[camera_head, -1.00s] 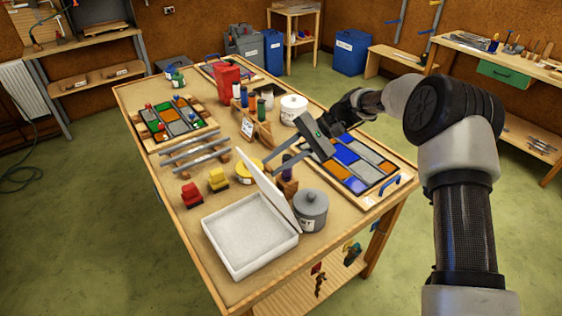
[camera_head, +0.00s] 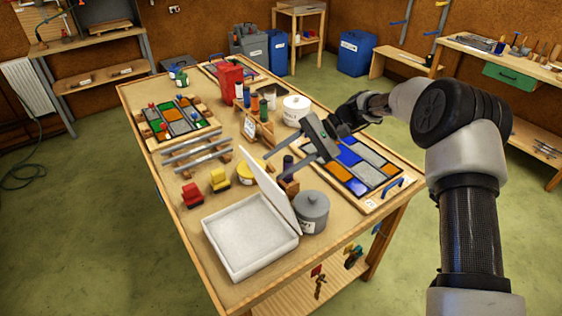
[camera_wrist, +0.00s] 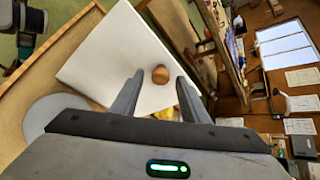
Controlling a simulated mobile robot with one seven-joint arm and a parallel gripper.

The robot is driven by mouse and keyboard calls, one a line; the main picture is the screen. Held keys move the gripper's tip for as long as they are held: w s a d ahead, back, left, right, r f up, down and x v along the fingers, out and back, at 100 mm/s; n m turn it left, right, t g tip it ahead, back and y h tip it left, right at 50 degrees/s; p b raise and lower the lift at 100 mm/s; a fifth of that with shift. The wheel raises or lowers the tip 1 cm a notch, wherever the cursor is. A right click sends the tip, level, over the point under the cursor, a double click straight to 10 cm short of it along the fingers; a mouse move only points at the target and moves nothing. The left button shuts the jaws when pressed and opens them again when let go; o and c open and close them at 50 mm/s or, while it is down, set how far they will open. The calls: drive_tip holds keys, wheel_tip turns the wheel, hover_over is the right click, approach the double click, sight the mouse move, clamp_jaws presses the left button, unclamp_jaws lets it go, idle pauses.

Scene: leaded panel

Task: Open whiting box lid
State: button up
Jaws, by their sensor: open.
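The whiting box (camera_head: 250,253) is a shallow white box at the near end of the bench, and its pale inside shows. Its white lid (camera_head: 272,190) stands up steeply along the box's right side, leaning over slightly. In the wrist view the lid (camera_wrist: 105,50) shows its flat face with a round brown knob (camera_wrist: 160,75). My gripper (camera_head: 274,164) is open and empty, just behind the lid. In the wrist view the knob appears between my open fingertips (camera_wrist: 160,80); I cannot tell whether they touch the lid.
A grey lidded pot (camera_head: 312,212) stands close to the lid's right. Red (camera_head: 192,195) and yellow (camera_head: 219,181) blocks and a yellow tin (camera_head: 250,172) lie behind the box. A leaded panel (camera_head: 355,165) lies under my arm. A bottle rack (camera_head: 255,130) stands farther back.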

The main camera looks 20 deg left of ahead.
drive_tip(key=b+v, duration=0.1)
drive_tip(key=v, duration=1.6)
drive_tip(key=shift+d, duration=0.2)
drive_tip(key=shift+r, duration=0.25)
